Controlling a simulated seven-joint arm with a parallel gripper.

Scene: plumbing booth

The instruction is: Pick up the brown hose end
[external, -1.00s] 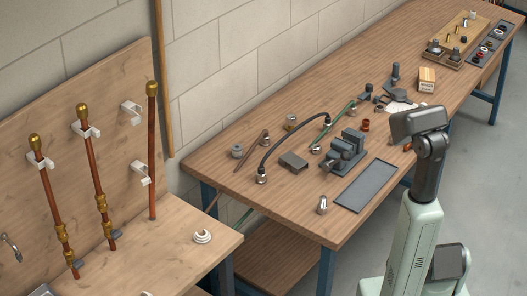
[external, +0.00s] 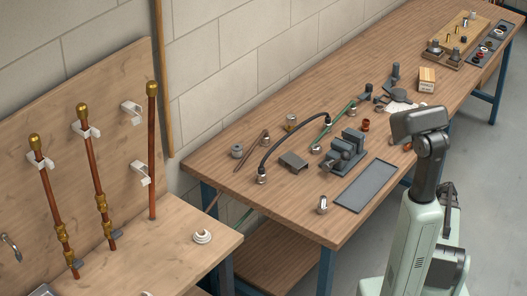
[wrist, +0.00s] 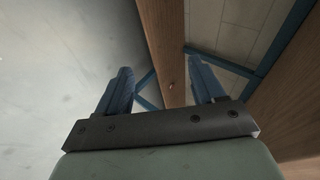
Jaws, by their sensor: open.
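A thin brown hose (external: 252,150) lies on the workbench in the external view, left of a curved black hose. A short brown length (external: 213,202) also shows below the bench's near left edge. I cannot tell which visible tip is the brown hose end. My gripper (wrist: 164,78) is open in the wrist view, its two blue fingers apart with nothing held. A tiny reddish spot shows between them, too small to identify. My gripper is not clear in the external view; my arm stands at the right, away from the brown hose.
The black hose (external: 285,137) arches over the bench beside a grey block (external: 292,162). A green hose (external: 341,112), a vise (external: 345,150) and a grey tray (external: 366,186) lie farther right. A wooden panel with copper pipes (external: 98,180) stands left. The bench's near corner is mostly clear.

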